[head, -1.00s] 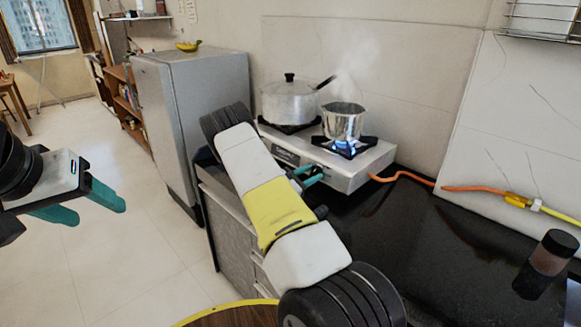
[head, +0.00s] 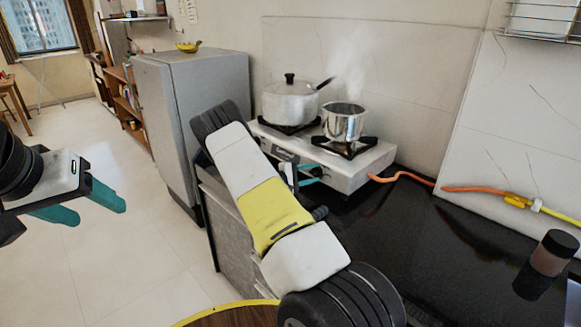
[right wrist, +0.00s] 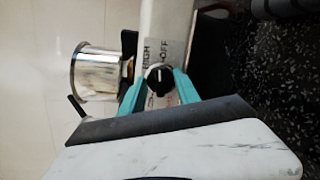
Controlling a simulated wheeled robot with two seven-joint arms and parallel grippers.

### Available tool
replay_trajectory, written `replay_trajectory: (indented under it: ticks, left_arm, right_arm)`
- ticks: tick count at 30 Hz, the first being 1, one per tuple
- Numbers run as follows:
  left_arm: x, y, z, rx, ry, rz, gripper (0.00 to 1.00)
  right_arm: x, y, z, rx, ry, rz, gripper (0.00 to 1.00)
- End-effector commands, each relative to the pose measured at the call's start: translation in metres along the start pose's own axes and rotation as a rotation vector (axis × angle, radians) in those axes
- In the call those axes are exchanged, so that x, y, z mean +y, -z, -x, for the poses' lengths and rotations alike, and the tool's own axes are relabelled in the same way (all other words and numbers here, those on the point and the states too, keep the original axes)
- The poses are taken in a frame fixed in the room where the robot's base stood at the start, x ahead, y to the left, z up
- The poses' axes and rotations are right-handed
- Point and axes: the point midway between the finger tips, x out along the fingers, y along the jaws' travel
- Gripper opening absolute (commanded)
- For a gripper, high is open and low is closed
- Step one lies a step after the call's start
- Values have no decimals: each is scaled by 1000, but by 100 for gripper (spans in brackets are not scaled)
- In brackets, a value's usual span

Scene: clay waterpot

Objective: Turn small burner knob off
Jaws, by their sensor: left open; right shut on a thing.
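The stove (head: 352,175) stands at the back of the counter with a small steel pot (head: 343,121) on its right burner (head: 344,147). No flame shows under this pot. In the right wrist view the small burner knob (right wrist: 158,77) is black with a white pointer line, beside the printed words HIGH and OFF. My right gripper (right wrist: 158,88) has its teal fingers on both sides of the knob, shut on it. In the head view my right gripper (head: 311,175) is at the stove front, partly hidden by my arm. My left gripper (head: 95,209) is open and empty, over the floor at left.
A lidded pot (head: 290,103) sits on the left burner. An orange hose (head: 405,177) runs from the stove along the wall. A dark-topped jar (head: 553,253) stands on the black counter (head: 450,265) at right. A fridge (head: 192,105) stands left of the stove.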

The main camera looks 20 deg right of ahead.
Motion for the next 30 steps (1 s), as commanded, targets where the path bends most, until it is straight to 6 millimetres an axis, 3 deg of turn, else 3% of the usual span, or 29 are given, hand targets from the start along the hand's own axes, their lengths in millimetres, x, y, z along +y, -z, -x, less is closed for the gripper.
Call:
replay_trajectory:
  ticks: [11,26,27,30]
  left_arm:
    - [0,0,0,0,0,0,60]
    - [0,0,0,0,0,0,60]
    - [0,0,0,0,0,0,60]
    - [0,0,0,0,0,0,60]
  right_arm:
    - [5,0,0,1,25,-151,0]
    - [7,1,0,2,26,-173,0]
    - [8,1,0,2,26,-173,40]
    - [7,1,0,2,27,-172,60]
